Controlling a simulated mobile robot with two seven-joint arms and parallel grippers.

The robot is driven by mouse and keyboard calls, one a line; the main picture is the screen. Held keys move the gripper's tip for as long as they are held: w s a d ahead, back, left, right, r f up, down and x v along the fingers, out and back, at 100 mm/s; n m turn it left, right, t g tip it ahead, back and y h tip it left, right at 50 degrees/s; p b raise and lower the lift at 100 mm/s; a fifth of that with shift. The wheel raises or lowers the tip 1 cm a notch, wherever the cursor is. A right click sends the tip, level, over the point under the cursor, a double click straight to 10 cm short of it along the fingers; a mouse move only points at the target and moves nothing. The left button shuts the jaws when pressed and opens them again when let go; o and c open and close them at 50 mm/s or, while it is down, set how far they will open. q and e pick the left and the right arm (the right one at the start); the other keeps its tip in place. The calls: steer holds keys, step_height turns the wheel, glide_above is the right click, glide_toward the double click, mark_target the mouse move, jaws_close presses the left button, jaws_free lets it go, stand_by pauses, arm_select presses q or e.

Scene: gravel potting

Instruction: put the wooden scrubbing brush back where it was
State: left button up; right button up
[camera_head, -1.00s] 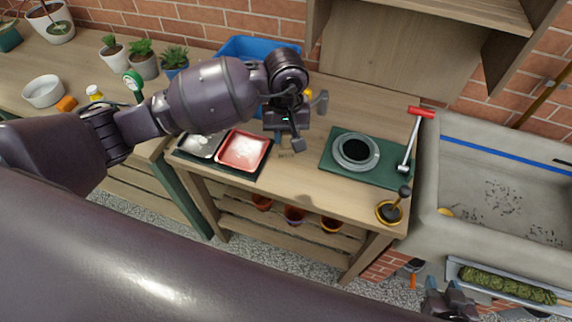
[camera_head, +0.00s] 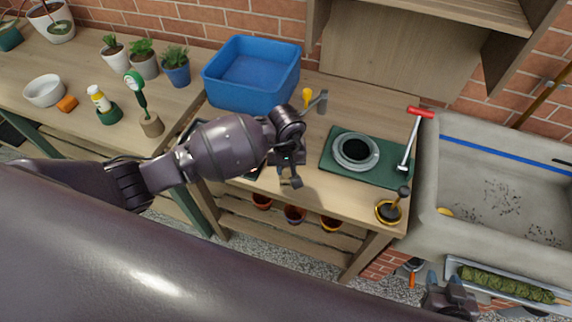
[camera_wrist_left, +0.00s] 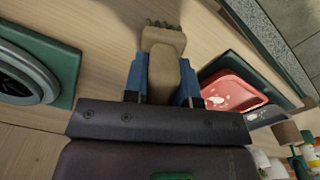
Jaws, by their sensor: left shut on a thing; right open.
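The wooden scrubbing brush (camera_wrist_left: 164,65) is between the blue fingers of my left gripper (camera_wrist_left: 163,88) in the left wrist view. The gripper is shut on it, and dark bristles show at the brush's far end, over the bare wood of the bench. In the head view my left gripper (camera_head: 287,168) is over the middle bench, left of the green mat (camera_head: 382,176); the brush cannot be made out clearly there. My right gripper (camera_head: 447,288) is open and empty at the lower right, below the sink.
A grey ring (camera_head: 339,163) lies on the green mat beside a red-handled tool (camera_head: 420,112). The red tray (camera_wrist_left: 230,85) is right of the brush; my arm mostly hides it in the head view. A blue crate (camera_head: 282,88) stands behind.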

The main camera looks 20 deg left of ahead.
steer(key=shift+s+f, duration=0.15)
steer(key=shift+s, duration=0.1)
arm_select(q)
steer(key=shift+f, duration=0.1)
arm_select(e)
steer(key=shift+f, duration=0.1)
arm_select(q)
steer(key=o, duration=0.8)
steer(key=shift+o, duration=0.5)
steer(key=shift+r, duration=0.2)
step_height(320, 180, up, 11)
steer(key=shift+w+f+b, duration=0.1)
steer(key=shift+b, duration=0.35)
steer(key=shift+r, duration=0.55)
arm_select(e)
steer(key=shift+w+f, duration=0.2)
steer(key=shift+w, duration=0.05)
